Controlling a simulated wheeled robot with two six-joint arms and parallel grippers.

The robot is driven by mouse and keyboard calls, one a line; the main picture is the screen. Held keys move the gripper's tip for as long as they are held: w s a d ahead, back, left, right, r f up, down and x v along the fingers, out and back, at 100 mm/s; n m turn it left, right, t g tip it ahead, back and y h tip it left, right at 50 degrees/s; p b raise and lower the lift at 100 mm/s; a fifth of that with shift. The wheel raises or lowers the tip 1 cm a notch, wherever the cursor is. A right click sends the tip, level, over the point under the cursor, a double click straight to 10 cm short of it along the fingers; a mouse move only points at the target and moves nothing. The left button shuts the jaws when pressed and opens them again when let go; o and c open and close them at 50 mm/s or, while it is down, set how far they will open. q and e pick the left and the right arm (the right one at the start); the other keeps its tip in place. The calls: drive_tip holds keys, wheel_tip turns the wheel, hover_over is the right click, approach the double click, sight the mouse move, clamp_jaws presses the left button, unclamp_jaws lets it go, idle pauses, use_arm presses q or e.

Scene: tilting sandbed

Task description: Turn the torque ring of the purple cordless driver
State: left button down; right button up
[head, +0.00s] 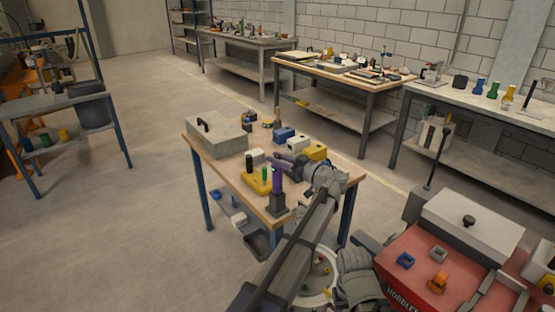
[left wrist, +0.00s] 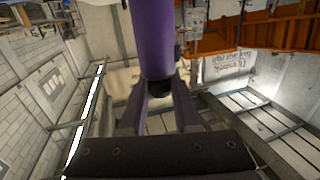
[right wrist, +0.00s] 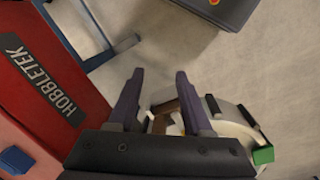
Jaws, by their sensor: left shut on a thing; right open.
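The purple cordless driver (head: 277,181) stands upright on its dark base (head: 277,204) near the front edge of the wooden-topped table (head: 236,184). My left gripper (head: 284,162) reaches in from the right at the driver's upper part and is shut on it. In the left wrist view the purple barrel (left wrist: 155,38) rises between the fingers (left wrist: 159,95), with a black end at the fingertips. The torque ring cannot be told apart. My right gripper (right wrist: 160,85) is open and empty, away from the table, above the floor and a round bin.
A yellow tray (head: 252,184) with upright tools is left of the driver. A grey case (head: 216,140) stands at the table's far left; blue, white and yellow boxes (head: 315,151) are behind. A red HOBBLETEK unit (head: 420,265) and white round bin (head: 331,285) are near me.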

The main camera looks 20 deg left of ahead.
use_arm(q)
drive_tip(key=shift+n+g+y, duration=0.3)
drive_tip(key=shift+n+g, duration=0.3)
drive_tip(key=shift+g, duration=0.6)
drive_tip(key=c, duration=0.6)
unclamp_jaws()
drive_tip(key=v, duration=0.7)
drive_tip(key=shift+s+d, duration=0.15)
drive_tip(key=shift+d, duration=0.2)
